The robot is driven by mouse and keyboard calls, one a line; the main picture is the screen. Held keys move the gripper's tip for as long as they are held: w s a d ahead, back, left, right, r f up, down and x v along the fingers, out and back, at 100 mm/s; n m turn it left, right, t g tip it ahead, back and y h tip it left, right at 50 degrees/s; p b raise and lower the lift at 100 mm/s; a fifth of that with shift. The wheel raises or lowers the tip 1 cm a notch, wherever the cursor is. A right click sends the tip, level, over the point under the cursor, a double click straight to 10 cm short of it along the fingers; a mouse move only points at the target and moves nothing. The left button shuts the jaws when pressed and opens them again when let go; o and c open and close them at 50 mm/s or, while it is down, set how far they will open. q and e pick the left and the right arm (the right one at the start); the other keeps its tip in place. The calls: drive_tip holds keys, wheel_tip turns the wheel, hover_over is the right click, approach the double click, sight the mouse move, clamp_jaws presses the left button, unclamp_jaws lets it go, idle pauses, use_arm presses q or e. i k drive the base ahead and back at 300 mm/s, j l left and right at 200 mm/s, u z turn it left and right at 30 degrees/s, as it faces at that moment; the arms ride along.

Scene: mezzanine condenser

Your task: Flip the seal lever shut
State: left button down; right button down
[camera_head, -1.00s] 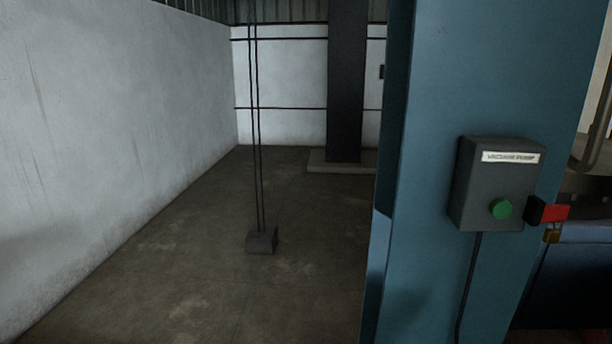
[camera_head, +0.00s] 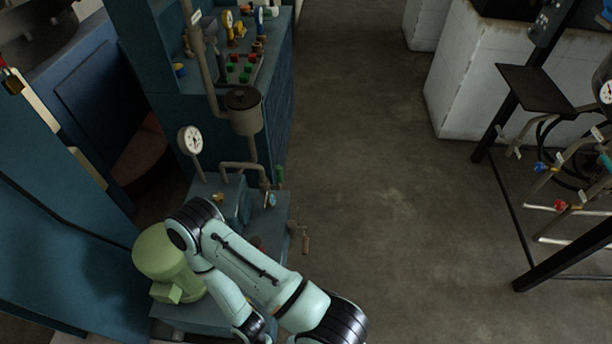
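I cannot tell for sure which part is the seal lever. Neither gripper's fingers show.
A round gauge (camera_head: 190,140) and a grey cylindrical pot (camera_head: 243,110) rise above the pump. A green motor (camera_head: 165,262) sits left of my arm. Open concrete floor (camera_head: 380,200) lies to the right. A black-framed stand with valves (camera_head: 535,90) is at far right.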

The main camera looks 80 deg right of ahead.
sight(278, 167)
drive_tip(key=z, duration=2.55)
drive_tip(key=i+l, duration=0.1)
drive_tip(key=l, duration=0.35)
drive_tip(key=i+l+z, duration=0.15)
drive_tip(key=i+l, duration=0.55)
